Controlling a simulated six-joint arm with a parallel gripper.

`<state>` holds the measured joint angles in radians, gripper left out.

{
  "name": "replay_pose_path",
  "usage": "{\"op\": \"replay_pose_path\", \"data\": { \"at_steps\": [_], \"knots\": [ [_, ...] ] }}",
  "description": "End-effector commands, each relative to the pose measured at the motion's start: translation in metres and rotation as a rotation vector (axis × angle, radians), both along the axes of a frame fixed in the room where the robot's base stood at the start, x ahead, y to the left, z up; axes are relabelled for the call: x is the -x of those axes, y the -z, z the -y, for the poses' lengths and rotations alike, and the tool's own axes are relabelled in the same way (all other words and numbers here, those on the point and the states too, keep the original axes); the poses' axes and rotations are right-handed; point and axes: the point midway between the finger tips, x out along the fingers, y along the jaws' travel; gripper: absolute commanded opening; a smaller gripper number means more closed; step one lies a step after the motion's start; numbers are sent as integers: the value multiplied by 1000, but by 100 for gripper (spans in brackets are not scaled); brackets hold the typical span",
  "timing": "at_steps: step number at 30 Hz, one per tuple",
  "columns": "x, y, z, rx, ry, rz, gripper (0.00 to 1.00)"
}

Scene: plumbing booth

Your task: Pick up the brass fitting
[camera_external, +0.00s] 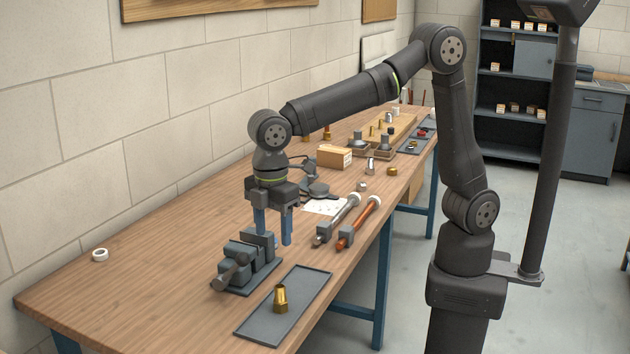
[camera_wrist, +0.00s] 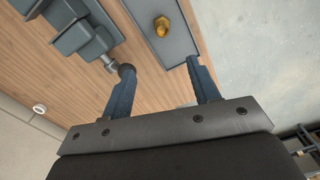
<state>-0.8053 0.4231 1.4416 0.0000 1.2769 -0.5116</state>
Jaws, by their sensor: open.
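The brass fitting (camera_external: 281,298) stands upright on a dark grey tray (camera_external: 257,326) near the front edge of the bench. In the wrist view the brass fitting (camera_wrist: 162,26) shows near the top, on the tray (camera_wrist: 182,47), beyond the fingertips. My gripper (camera_external: 272,233) is open and empty, with its two blue fingers pointing down. It is above the bench, behind the fitting and close to the vise. In the wrist view the gap between my gripper's fingers (camera_wrist: 159,68) is empty.
A grey vise (camera_external: 248,264) stands left of the tray, close to my fingers. Two pipe wrenches, one grey (camera_external: 337,221) and one orange (camera_external: 359,222), lie to the right. A white ring (camera_external: 100,255) lies at the far left. The bench's left front is clear.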

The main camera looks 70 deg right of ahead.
Motion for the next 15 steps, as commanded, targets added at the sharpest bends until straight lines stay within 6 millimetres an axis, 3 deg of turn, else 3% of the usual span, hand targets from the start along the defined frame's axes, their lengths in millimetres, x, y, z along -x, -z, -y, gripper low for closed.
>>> {"op": "replay_pose_path", "data": {
  "at_steps": [15],
  "knots": [
    [1,103,1,3,8,-3,56]
  ]
}}
